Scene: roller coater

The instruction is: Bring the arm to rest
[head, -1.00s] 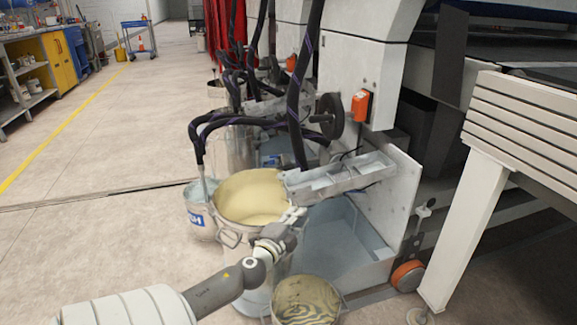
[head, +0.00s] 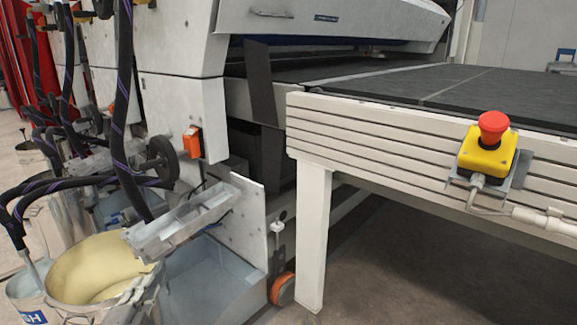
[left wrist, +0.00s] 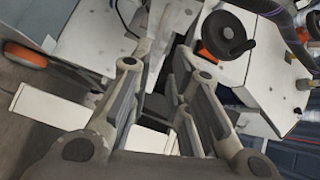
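I cannot tell whether the fingers touch the bucket rim. My right gripper is not in view.
Dark hoses (head: 125,120) hang nearby. A handwheel (head: 162,160) shows on the machine. A conveyor table with a red emergency button (head: 493,124) fills the right. Floor under the conveyor (head: 390,265) is clear.

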